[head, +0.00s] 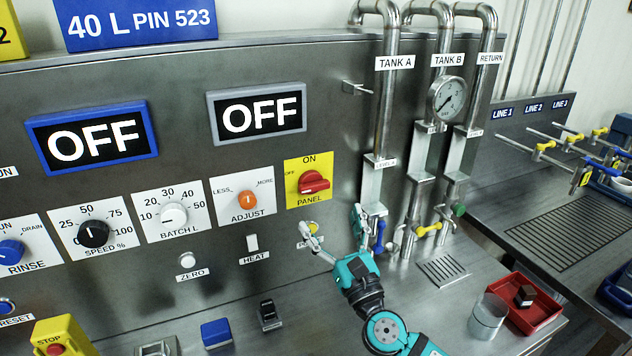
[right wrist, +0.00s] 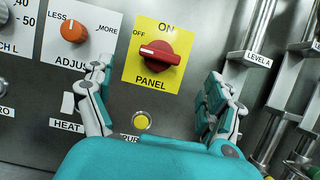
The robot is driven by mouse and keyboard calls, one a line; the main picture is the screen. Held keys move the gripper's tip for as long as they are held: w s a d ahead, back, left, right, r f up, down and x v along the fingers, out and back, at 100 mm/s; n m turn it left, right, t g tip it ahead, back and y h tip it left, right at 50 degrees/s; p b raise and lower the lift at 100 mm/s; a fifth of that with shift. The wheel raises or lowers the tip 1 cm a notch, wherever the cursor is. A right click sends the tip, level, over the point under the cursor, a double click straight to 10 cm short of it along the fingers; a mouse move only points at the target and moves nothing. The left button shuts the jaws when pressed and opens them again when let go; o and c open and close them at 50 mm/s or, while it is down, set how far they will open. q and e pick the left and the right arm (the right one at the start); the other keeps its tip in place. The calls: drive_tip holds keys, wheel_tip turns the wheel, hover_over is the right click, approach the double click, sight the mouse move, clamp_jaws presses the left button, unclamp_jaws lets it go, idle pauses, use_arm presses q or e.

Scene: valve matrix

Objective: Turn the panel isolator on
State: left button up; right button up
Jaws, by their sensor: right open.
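The panel isolator is a red rotary knob (head: 313,182) on a yellow plate (head: 296,163) marked ON at the top, OFF at the left and PANEL below. In the right wrist view the knob (right wrist: 160,53) lies roughly level, its white mark at the left end towards OFF. My right gripper (head: 334,225) is open and empty, below the plate in the head view. In the right wrist view its fingers (right wrist: 158,70) stand apart, left and right of the yellow plate, with the knob between them in the picture. My left gripper is out of view.
An orange ADJUST knob (head: 246,200) is left of the isolator, with a HEAT switch (head: 252,242) below. A yellow button (right wrist: 141,121) sits under the plate. Tank pipes (head: 385,100) rise to the right. A glass beaker (head: 488,315) and a red tray (head: 548,318) stand at lower right.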

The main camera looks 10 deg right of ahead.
sight(316, 190)
drive_tip(key=p+x, duration=0.1)
drive_tip(key=x, duration=0.6)
drive_tip(key=shift+w+r, duration=0.15)
drive_tip(key=shift+w, duration=0.15)
drive_tip(key=shift+w+a+r+p, duration=0.1)
drive_tip(key=shift+w+p, duration=0.2)
drive_tip(key=shift+w, duration=0.05)
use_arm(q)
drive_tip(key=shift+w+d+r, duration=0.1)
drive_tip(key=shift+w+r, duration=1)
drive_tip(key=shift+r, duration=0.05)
use_arm(e)
drive_tip(key=c, duration=1.2)
